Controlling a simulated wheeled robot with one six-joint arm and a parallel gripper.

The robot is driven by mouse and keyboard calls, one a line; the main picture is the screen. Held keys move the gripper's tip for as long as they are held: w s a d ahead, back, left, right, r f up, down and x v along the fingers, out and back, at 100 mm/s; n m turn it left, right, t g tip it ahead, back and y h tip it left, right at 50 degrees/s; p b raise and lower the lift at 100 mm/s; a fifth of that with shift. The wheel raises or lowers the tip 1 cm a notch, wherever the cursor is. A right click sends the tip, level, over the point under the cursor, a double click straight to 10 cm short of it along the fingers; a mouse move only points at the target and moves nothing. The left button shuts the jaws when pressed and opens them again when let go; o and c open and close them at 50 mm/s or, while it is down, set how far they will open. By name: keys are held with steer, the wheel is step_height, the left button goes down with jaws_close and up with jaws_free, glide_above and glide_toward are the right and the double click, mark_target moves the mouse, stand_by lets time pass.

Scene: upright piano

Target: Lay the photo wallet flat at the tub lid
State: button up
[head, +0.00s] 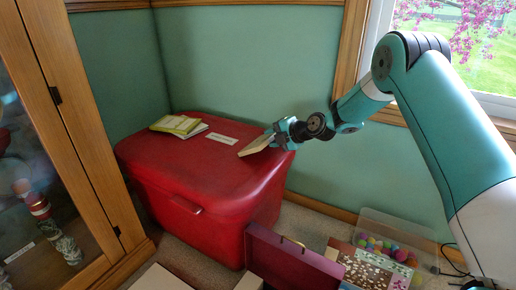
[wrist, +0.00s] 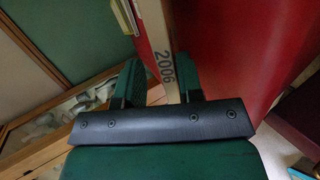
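The red tub lid (head: 205,155) tops a large red tub in the head view, and its red surface fills the right of the wrist view (wrist: 235,50). My gripper (head: 272,137) is over the lid's right end, shut on the photo wallet (head: 257,145). The wallet looks thin and cream in the head view and is tilted there. In the wrist view its cream edge marked 2006 (wrist: 164,62) stands between my two fingers (wrist: 160,85). I cannot tell whether its lower edge touches the lid. The fingers hide part of it.
Yellow-green booklets (head: 179,125) lie at the lid's back left, with a white label (head: 221,139) beside them. The lid's front is clear. A glass-door cabinet (head: 50,150) stands left. A purple case (head: 290,258) and a clear box of coloured balls (head: 385,245) are on the floor.

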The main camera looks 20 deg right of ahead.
steer(key=shift+v, duration=1.3)
